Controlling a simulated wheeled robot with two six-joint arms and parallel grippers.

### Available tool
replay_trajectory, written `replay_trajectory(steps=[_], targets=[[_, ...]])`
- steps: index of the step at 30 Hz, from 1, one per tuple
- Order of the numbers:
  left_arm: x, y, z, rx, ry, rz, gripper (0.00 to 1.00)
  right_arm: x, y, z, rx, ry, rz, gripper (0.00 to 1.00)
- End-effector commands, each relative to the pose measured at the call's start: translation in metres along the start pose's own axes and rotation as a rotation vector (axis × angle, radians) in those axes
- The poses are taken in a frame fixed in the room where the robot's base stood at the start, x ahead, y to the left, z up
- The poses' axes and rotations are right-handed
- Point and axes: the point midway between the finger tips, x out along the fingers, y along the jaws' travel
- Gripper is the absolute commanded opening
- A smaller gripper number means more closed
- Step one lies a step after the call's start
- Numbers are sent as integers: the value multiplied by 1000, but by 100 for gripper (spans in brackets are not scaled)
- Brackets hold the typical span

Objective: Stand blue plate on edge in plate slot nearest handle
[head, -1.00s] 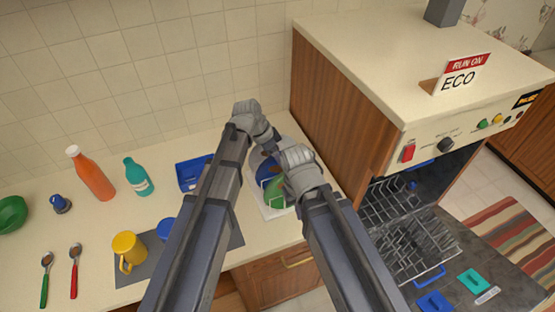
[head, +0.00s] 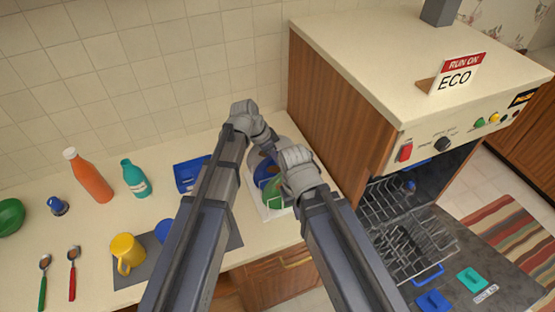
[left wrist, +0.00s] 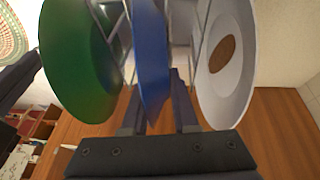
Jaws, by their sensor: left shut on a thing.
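The blue plate (head: 264,178) stands on edge in a rack on the counter. The left wrist view shows it edge-on (left wrist: 151,60), between a green plate (left wrist: 82,65) and a white plate with a brown spot (left wrist: 238,85). My left gripper (left wrist: 160,108) is shut on the blue plate. In the head view my left gripper (head: 268,138) reaches in from above, and its fingertips are partly hidden. My right gripper (head: 285,158) is beside the plates; its fingers are too hidden to tell their state. The pulled-out dishwasher rack (head: 415,245) has wire slots and a blue handle (head: 429,274).
The dishwasher cabinet (head: 335,115) rises right of the plates. A blue tray (head: 190,174), orange bottle (head: 92,180), teal bottle (head: 135,178) and yellow mug (head: 125,250) stand left. Blue (head: 433,302) and teal (head: 472,279) pieces lie on the dark surface by the rack.

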Motion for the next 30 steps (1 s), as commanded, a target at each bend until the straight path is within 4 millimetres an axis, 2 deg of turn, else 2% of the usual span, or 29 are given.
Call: replay_trajectory(steps=[30], targets=[[-14,2,-6,0,0,0,0,-15,2,1,0,0,0,0]])
